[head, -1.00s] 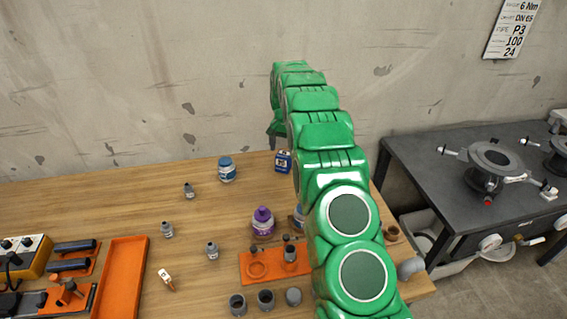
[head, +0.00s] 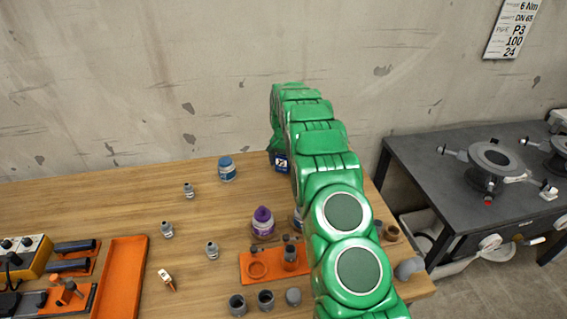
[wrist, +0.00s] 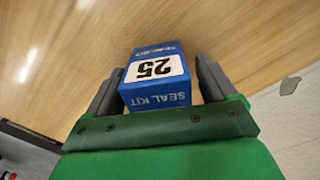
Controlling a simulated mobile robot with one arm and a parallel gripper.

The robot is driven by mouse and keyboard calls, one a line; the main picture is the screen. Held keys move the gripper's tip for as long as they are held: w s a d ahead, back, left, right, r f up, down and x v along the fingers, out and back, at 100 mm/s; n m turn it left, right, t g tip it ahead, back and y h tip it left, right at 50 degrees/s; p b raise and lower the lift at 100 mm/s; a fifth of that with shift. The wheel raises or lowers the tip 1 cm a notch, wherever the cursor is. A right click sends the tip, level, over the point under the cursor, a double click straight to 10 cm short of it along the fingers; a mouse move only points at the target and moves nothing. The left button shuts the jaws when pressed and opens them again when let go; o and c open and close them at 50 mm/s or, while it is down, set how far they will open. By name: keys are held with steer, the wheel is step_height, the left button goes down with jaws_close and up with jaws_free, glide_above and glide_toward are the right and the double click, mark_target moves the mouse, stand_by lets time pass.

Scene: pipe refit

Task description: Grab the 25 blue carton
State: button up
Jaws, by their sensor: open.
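The blue carton (wrist: 155,78) carries a white label reading 25 and the words SEAL KIT. In the wrist view it stands between the two grey fingers of my gripper (wrist: 158,85), which are open with one on each side. A narrow gap shows on the right; on the left the finger is very near and I cannot tell if it touches. In the head view the carton (head: 282,164) is at the back of the wooden table, its top partly hidden by my green arm. The fingers are hidden there.
A blue-capped jar (head: 227,170) stands left of the carton. A purple-capped bottle (head: 263,224), an orange holder (head: 256,268) and several small grey fittings are nearer. An orange tray (head: 122,275) lies at left. The concrete wall (head: 150,80) is close behind the table.

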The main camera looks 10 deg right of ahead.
steer(key=c, duration=1.1)
steer(key=shift+o, duration=0.2)
steer(key=shift+r, duration=0.15)
